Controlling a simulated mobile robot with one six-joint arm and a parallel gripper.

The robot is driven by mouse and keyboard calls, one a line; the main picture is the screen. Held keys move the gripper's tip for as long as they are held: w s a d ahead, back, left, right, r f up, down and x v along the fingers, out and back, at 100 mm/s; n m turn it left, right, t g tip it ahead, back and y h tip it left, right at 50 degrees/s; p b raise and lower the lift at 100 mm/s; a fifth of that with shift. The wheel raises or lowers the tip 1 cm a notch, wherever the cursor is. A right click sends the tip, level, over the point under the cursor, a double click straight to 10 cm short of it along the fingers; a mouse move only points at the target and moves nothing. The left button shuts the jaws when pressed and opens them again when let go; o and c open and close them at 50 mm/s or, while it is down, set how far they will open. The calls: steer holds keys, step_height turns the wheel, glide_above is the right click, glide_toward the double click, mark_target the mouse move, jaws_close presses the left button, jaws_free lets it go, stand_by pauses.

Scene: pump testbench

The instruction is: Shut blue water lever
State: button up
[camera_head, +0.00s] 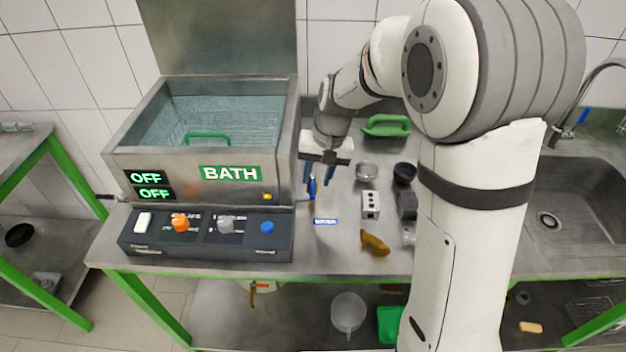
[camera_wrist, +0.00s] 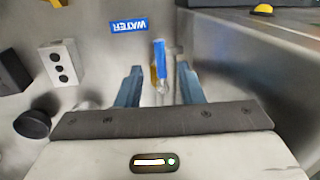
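The blue water lever (camera_head: 312,188) stands at the right side of the steel bath, above the table. In the wrist view the lever (camera_wrist: 160,60) is seen between the two blue fingers, a little beyond their tips. My gripper (camera_head: 320,176) is at the lever from above and behind; in the wrist view my gripper (camera_wrist: 160,72) is open, with a gap on each side of the lever. A blue WATER label (camera_head: 325,221) lies on the table in front of the lever. The lever's base is partly hidden.
The bath (camera_head: 190,187) and its control panel (camera_head: 206,236) are close on the left. The sink (camera_head: 580,200) is far right.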

mark_target(312, 187)
steer(key=shift+a+f, duration=0.15)
steer(key=shift+f, duration=0.6)
steer(key=shift+a+f, duration=0.15)
steer(key=shift+f, duration=0.55)
steer(key=shift+c, duration=0.3)
jaws_close()
